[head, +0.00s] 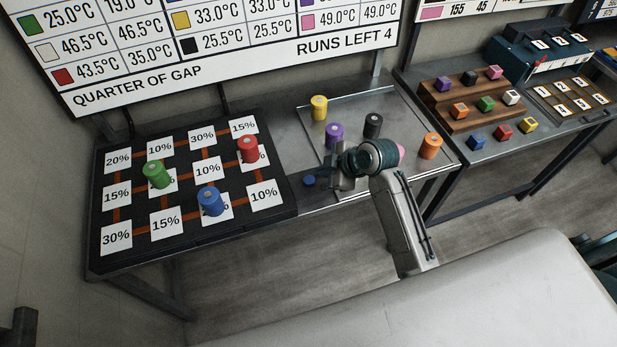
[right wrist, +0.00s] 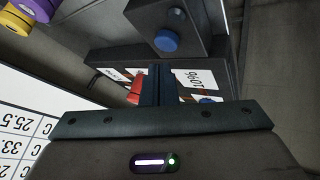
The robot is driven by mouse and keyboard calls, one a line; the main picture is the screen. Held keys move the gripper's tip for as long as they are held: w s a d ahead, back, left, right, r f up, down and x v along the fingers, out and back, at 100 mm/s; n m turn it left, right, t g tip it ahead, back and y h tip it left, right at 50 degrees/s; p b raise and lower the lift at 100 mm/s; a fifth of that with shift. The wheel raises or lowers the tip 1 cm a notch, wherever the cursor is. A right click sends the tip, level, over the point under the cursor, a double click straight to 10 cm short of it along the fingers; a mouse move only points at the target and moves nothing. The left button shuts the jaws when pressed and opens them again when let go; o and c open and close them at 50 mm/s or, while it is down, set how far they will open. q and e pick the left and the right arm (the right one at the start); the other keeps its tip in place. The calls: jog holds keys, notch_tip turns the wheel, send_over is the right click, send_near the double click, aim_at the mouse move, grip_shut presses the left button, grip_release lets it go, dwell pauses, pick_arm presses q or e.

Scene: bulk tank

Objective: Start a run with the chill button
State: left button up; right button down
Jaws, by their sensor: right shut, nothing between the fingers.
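The chill button is most likely the round blue button (head: 309,180) at the front edge of the steel table, just right of the black board. It also shows in the right wrist view (right wrist: 166,40) on a grey box face, beyond the fingertips. My right gripper (head: 335,181) is shut and empty, a little right of the button in the head view. Its closed fingers (right wrist: 158,84) point towards the button's side with a visible gap. Whether it is level with the button is hard to tell. My left gripper is not in view.
The black board (head: 135,202) has percentage cards, with green (head: 157,174), red (head: 248,149) and blue (head: 210,200) cylinders on it. Yellow (head: 319,108), purple (head: 334,134), black (head: 373,125) and orange (head: 430,146) cylinders stand around the steel tray. The sign (head: 230,45) reads RUNS LEFT 4.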

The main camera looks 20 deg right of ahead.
notch_tip(320, 180, up, 6)
jog(key=w+a+n+y, duration=0.1)
jog(key=w+a+n, duration=0.1)
jog(key=n, duration=0.1)
jog(key=shift+w+r, duration=0.15)
jog(key=shift+w, duration=0.1)
jog(key=b, duration=0.6)
send_over(313, 181)
notch_tip(313, 181, down, 7)
jog(key=shift+r, duration=0.1)
jog(key=shift+f+b, duration=0.6)
jog(key=shift+f, duration=0.45)
jog(key=shift+f, duration=0.1)
dwell(0.6)
jog(key=shift+f, duration=0.3)
